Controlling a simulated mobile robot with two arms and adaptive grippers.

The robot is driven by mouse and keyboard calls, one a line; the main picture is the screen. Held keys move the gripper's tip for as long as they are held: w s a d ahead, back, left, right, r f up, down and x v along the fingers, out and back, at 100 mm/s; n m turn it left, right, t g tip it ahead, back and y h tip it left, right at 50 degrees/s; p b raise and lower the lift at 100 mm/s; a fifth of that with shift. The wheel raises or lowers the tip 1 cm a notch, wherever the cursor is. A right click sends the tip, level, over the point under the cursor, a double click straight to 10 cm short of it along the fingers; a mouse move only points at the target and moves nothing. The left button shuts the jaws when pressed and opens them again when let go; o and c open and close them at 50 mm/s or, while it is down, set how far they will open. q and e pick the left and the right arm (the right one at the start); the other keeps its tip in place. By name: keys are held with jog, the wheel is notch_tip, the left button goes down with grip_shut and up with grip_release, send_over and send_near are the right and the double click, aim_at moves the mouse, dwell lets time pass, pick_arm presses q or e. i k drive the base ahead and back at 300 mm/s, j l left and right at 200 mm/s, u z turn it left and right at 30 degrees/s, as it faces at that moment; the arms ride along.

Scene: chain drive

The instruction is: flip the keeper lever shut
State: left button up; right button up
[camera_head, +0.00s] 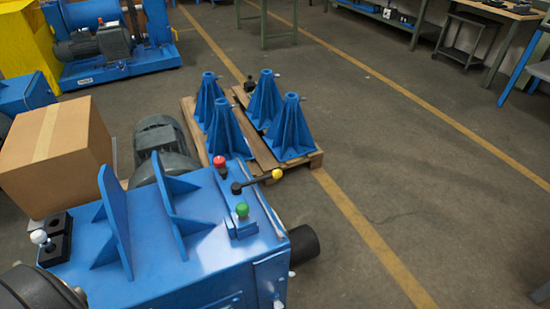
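A black lever with a yellow ball knob (257,181) is on the right part of the blue machine (190,258). It is the most lever-like part in view, but I cannot tell for sure that it is the keeper lever. It lies nearly level, its knob pointing right and slightly up the picture from a dark pivot. A red knob (219,162) stands behind its pivot and a green knob (242,210) stands in front. A white knob (39,237) stands on a black block at the machine's left. No chain is visible. Neither of my grippers is in view.
Two upright blue brackets (116,220) rise from the machine top, left of the lever. A cardboard box (56,155) and a grey motor (163,145) are behind. Several blue stands (290,128) sit on a wooden pallet (256,151). The floor to the right is open.

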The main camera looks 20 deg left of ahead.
aim_at(236, 187)
jog(key=u, duration=1.55)
jog(key=i+l, duration=0.55)
jog(key=l, duration=0.25)
